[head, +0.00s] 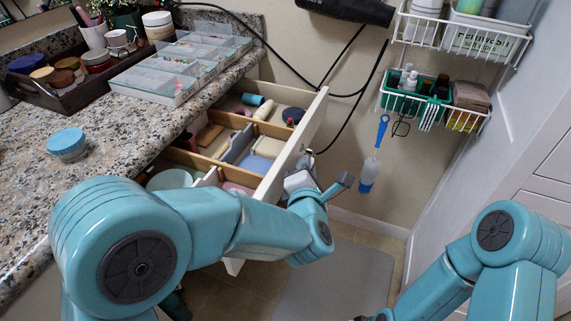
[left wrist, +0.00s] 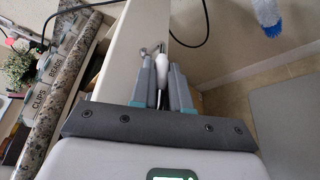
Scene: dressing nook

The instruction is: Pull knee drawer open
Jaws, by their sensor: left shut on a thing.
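The knee drawer (head: 296,150) stands pulled out from under the granite counter, with its white front panel facing right. Its wooden dividers and contents show. My left gripper (head: 308,168) is at the outer face of the front panel, partly hidden behind my own wrist. In the left wrist view, the drawer front (left wrist: 122,62) runs beside my left gripper (left wrist: 162,75), whose fingers are closed around the drawer handle (left wrist: 161,58). Most of the grip is hidden by the fingers. My right arm shows at the lower right of the head view, but its gripper is out of sight.
The counter (head: 110,130) holds a clear organizer (head: 180,68), a dark tray (head: 60,92) and a blue-lidded jar (head: 67,145). A blue brush (head: 369,170) hangs on the wall below a wire basket (head: 430,100). The floor mat (head: 340,275) lies clear.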

